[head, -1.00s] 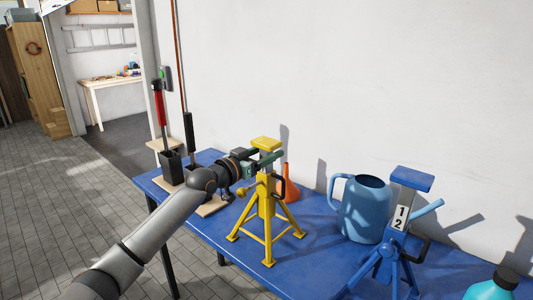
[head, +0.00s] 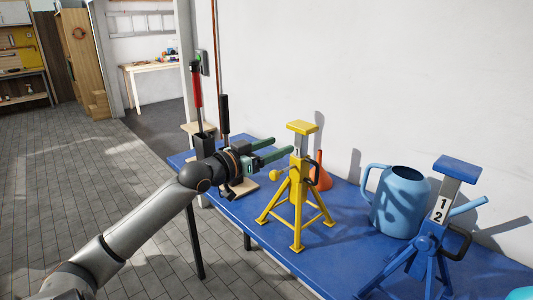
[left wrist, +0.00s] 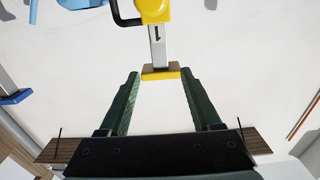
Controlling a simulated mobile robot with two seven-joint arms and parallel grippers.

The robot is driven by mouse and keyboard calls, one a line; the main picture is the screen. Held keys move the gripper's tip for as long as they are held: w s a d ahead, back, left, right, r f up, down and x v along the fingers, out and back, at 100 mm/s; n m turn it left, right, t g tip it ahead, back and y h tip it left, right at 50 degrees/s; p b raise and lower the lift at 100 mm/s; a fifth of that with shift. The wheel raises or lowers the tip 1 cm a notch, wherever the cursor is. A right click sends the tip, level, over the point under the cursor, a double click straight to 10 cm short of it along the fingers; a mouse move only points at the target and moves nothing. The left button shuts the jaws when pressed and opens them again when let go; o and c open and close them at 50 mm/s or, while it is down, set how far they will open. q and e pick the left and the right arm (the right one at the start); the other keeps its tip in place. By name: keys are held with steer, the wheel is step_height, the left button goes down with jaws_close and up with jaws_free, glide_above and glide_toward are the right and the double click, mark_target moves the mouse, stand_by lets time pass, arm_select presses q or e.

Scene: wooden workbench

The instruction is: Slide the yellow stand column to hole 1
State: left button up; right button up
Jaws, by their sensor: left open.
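The yellow stand (head: 295,200) stands upright on the blue bench. Its column (head: 298,150) is raised, with a yellow top plate (head: 302,127) and the number 1 showing above the yellow body. The left wrist view shows the column (left wrist: 157,45) upside down, with its top plate (left wrist: 162,73) beyond and between the fingertips. My left gripper (head: 284,146) is open and empty, just left of the column below the top plate, its green fingers pointing at it. Any lower numbers and the hole behind the handle are hidden. My right gripper is not in view.
A blue stand (head: 430,240) with 1 and 2 showing on its column is at the right. A blue watering can (head: 400,205) stands between the stands. An orange funnel (head: 322,178) is close behind the yellow stand. The wall rises behind the bench (head: 345,235).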

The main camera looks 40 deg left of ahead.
arm_select(q)
steer(key=shift+s+a, duration=0.1)
steer(key=shift+s, duration=1.25)
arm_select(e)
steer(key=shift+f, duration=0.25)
